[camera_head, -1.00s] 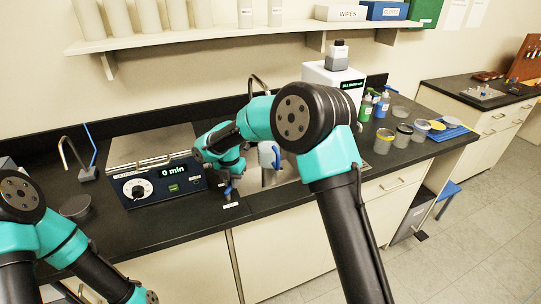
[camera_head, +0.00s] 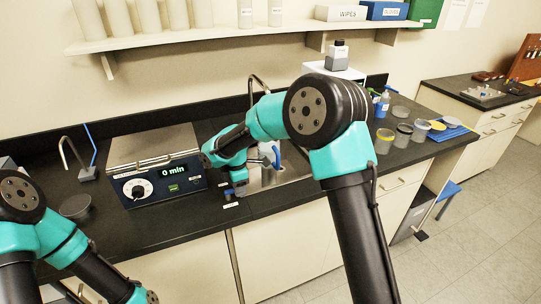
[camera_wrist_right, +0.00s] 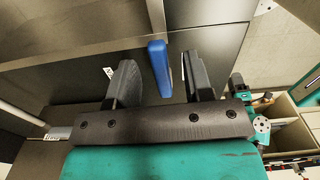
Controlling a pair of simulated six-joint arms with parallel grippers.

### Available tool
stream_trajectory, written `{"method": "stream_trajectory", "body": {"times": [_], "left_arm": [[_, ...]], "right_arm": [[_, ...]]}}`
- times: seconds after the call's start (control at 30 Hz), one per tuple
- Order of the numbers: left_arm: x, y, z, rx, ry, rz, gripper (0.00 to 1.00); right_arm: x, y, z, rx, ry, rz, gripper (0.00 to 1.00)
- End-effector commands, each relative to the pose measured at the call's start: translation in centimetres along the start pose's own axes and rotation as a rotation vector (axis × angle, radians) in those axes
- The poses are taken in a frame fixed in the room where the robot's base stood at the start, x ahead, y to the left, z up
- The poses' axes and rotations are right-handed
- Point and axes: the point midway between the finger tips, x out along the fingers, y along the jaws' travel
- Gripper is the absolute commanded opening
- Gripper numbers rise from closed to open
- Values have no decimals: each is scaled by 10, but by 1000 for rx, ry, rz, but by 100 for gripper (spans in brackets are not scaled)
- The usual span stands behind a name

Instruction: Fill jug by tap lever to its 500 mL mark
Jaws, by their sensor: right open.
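My right gripper (camera_head: 238,188) is low over the counter, left of the sink. In the right wrist view my right gripper (camera_wrist_right: 162,88) is open, with a blue lever (camera_wrist_right: 159,66) between its two fingers and a visible gap on both sides. In the head view the blue lever (camera_head: 229,192) shows only as a small patch beside the gripper. The jug (camera_head: 266,152), with a blue handle, is at the sink, partly hidden by my right arm. Its mark and water level cannot be read. A curved tap (camera_head: 262,83) rises behind the sink. My left gripper is out of view.
The sink (camera_head: 290,172) lies partly behind my right arm. A box with a dial and a "0 min" display (camera_head: 168,185) stands to the left. Several jars (camera_head: 403,135) and a blue tray (camera_head: 450,130) are at the right. The counter's front left is mostly clear.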

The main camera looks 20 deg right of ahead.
Motion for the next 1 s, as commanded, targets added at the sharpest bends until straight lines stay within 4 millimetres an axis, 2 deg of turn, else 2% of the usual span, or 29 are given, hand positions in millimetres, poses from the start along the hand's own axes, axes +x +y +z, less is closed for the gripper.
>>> {"method": "stream_trajectory", "body": {"times": [0.1, 0.17, 0.47, 1.0], "left_arm": [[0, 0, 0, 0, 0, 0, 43], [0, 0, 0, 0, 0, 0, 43], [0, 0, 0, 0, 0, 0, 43], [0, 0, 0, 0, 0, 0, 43]], "right_arm": [[0, 0, 0, 0, 0, 1, 47], [0, 0, 0, -1, 0, 1, 42], [-3, 0, 0, -1, 0, 2, 42], [-43, 1, 0, -2, 0, 2, 42]]}}
